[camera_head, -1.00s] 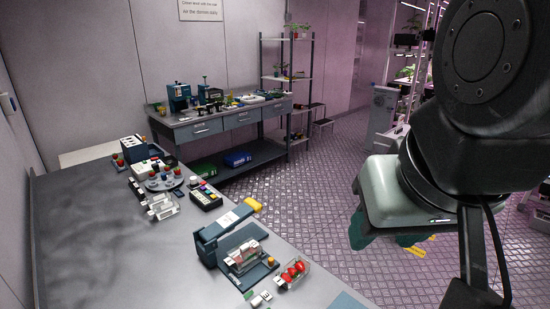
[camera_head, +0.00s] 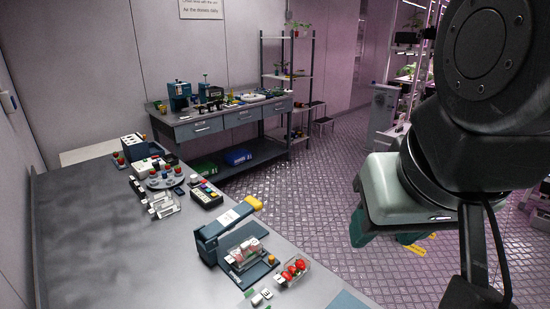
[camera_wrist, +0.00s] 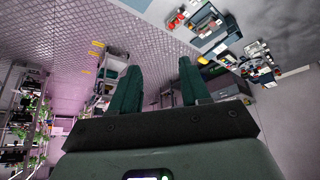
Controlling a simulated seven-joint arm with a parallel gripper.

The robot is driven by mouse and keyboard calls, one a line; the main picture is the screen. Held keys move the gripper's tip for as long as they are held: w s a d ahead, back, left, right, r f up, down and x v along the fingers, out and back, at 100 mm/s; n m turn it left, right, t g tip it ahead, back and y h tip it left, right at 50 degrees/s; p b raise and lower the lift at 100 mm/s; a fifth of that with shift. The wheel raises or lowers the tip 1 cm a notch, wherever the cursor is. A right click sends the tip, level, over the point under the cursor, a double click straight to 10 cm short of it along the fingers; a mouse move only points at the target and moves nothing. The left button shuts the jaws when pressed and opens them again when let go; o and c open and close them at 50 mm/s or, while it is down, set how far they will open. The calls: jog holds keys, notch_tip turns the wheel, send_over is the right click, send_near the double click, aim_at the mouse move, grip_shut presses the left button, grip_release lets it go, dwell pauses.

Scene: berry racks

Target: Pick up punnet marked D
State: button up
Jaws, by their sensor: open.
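A clear punnet with red berries (camera_head: 293,270) sits on the near workbench, close to its right edge. Another clear punnet with pale and red contents (camera_head: 244,253) sits on the grey machine just left of it. Small white tags are by them, but I cannot read a letter D on either. My gripper (camera_head: 387,238) hangs over the floor, to the right of the bench and apart from both punnets. In the wrist view its two green fingers (camera_wrist: 160,82) are spread apart with nothing between them.
The near workbench (camera_head: 100,235) has a wide bare area at left. A grey machine with a yellow end (camera_head: 222,229), a button box (camera_head: 206,195), a round stand (camera_head: 164,179) and clear trays (camera_head: 163,205) stand on it. A back bench (camera_head: 222,122) and shelving stand behind.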

jog(key=o, duration=0.5)
jog(key=shift+c, duration=0.2)
jog(key=w+a+f+m+g, duration=0.1)
jog(key=w+m, duration=0.1)
jog(key=w, duration=0.4)
jog(key=w+a+f+m+g, duration=0.2)
jog(key=w, duration=0.4)
jog(key=m+t+h, duration=0.5)
jog(key=t+h, duration=0.2)
jog(key=h, duration=0.2)
send_near(244, 245)
jog(key=x, duration=0.9)
jog(key=shift+a, duration=0.1)
